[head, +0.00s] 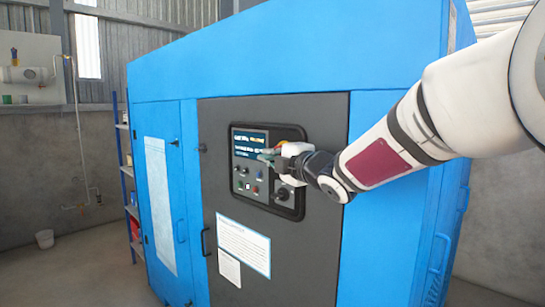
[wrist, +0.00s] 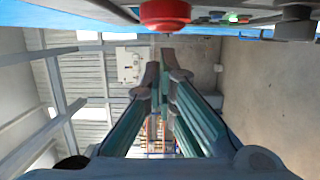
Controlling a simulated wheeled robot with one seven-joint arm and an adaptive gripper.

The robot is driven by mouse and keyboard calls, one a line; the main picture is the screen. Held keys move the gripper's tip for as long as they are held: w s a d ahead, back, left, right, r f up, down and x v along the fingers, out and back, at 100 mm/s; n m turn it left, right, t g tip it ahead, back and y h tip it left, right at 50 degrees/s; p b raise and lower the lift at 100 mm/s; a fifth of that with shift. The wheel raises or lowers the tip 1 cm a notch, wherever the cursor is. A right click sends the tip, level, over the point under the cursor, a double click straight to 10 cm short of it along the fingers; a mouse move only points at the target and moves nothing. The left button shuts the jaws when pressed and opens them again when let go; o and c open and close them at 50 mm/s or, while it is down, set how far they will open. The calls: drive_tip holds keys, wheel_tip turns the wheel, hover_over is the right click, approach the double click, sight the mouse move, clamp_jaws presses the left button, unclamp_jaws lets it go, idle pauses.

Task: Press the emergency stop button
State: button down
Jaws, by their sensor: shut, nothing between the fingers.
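The red emergency stop button (wrist: 165,13) sticks out from the panel at the top of the wrist view. In the head view I cannot make it out for certain; my gripper covers part of the panel. My gripper (wrist: 166,62) is shut and empty, with its fingertips just below the red button in the wrist picture and a small gap showing between them. In the head view my gripper (head: 272,155) is in front of the control panel (head: 240,173), over its middle right part, beneath the upper edge.
The panel sits in a dark door (head: 270,235) of a large blue cabinet (head: 290,55). The panel has a screen (head: 250,138), small coloured buttons and a dark knob (head: 282,194). A door handle (head: 205,242) sticks out lower left. A shelf (head: 127,175) stands left of the cabinet.

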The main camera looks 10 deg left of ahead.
drive_tip(key=shift+w+d, duration=0.25)
drive_tip(key=shift+w, duration=0.05)
